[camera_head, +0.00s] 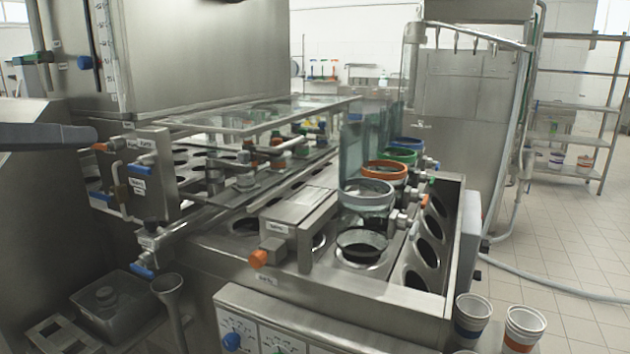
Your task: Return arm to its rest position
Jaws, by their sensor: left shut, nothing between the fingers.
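My left gripper (92,134) comes in from the left edge as a dark grey shape, shut and empty. Its tip is in front of the left end of the steel cup filler machine (330,285), close in the picture to an orange-tipped valve and a blue-handled valve (139,169). I cannot tell whether it touches them. My right gripper is not in view.
Cups with blue (472,315) and orange (523,328) bands stand at the front right. A steel funnel (168,285) and a tray (112,305) are at the lower left. A hose (560,285) lies on the otherwise open tiled floor at right, before a shelf rack (570,137).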

